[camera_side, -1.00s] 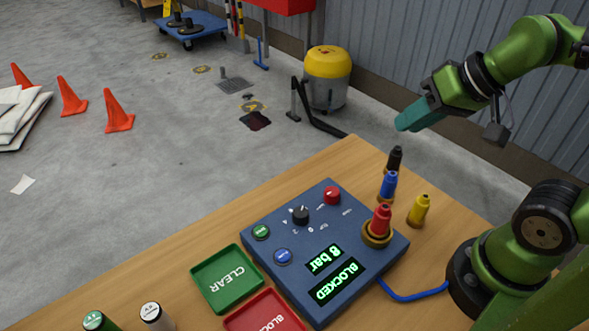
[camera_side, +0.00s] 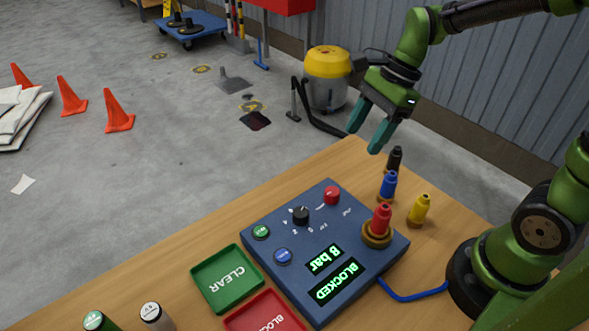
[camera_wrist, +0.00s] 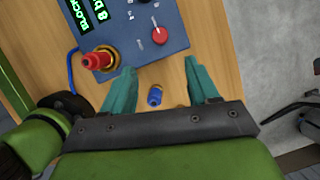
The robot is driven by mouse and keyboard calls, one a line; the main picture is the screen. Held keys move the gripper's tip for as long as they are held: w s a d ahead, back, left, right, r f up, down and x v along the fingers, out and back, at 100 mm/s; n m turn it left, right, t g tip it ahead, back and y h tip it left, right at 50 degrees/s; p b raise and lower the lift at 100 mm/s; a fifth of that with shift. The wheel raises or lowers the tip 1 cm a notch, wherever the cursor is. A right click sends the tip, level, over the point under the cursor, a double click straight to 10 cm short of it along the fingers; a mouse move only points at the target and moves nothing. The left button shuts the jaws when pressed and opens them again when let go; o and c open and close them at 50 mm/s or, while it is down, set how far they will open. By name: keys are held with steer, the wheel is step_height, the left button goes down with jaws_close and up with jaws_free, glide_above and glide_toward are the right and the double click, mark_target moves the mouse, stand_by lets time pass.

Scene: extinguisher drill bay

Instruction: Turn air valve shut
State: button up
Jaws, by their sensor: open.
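The blue control box (camera_side: 262,240) lies on the wooden table, with its displays reading "8 bar" and "BLOCKED". A black knob (camera_side: 301,214) with markings around it sits on its upper face. A red knob (camera_side: 332,195) is near the box's far corner; it also shows in the wrist view (camera_wrist: 159,36). A red nozzle (camera_side: 381,219) stands in a brass ring on the box's right corner. Which control is the air valve I cannot tell for sure. My gripper (camera_side: 364,139) is open and empty, above the table's far edge beyond the box. Its teal fingers (camera_wrist: 162,83) show apart in the wrist view.
Black (camera_side: 394,160), blue (camera_side: 388,186) and yellow (camera_side: 419,210) nozzles stand upright right of the box. A green CLEAR tray (camera_side: 206,293) and red BLOCKED tray (camera_side: 262,316) lie in front. A blue hose (camera_side: 410,296) runs from the box towards my base.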

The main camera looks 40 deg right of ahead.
mark_target(333, 191)
steer(key=x, duration=1.4)
steer(key=c, duration=1)
